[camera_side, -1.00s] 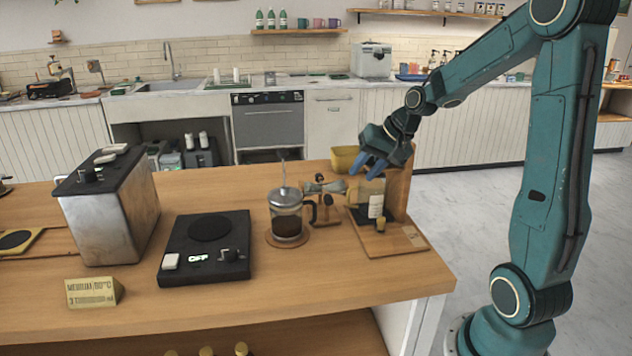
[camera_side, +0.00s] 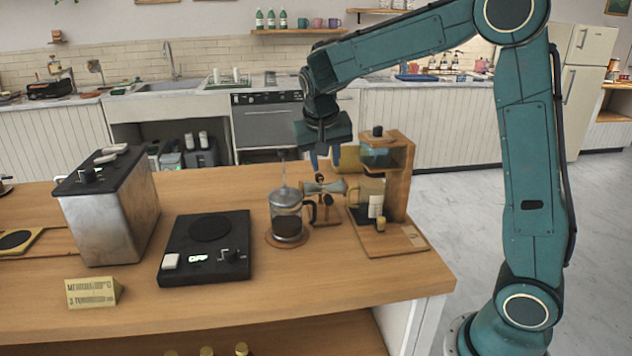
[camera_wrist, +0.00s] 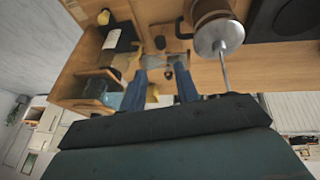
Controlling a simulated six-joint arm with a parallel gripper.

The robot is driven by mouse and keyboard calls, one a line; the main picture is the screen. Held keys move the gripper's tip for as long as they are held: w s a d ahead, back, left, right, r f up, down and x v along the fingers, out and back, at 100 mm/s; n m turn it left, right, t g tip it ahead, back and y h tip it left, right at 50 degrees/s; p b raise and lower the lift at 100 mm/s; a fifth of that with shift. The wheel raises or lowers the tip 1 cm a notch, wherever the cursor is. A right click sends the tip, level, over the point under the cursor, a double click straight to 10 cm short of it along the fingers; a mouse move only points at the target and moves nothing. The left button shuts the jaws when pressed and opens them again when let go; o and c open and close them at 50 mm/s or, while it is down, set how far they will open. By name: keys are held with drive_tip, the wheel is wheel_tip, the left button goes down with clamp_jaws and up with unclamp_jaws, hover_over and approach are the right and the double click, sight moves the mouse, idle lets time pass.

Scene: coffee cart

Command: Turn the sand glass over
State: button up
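The sand glass (camera_side: 325,187) is a small double-cone shape lying level on a wooden stand (camera_side: 325,212), between the French press and the coffee maker. In the wrist view the sand glass (camera_wrist: 165,61) shows just past my fingertips. My gripper (camera_side: 325,164) points down above the sand glass, with its two blue fingers apart and nothing between them. In the wrist view my gripper (camera_wrist: 161,75) is also open, its fingers on either side of the line to the sand glass. The fingers look close to it but I cannot see contact.
A French press (camera_side: 288,215) with a tall plunger rod stands just left of the sand glass; the rod also shows in the wrist view (camera_wrist: 223,70). A wooden coffee maker (camera_side: 398,180) stands close on the right. A black hot plate (camera_side: 205,258) lies further left.

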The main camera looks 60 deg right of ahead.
sight(328, 198)
idle(0.3)
drive_tip(key=x, duration=1.3)
drive_tip(key=shift+d+f, duration=0.15)
drive_tip(key=shift+f, duration=0.15)
clamp_jaws()
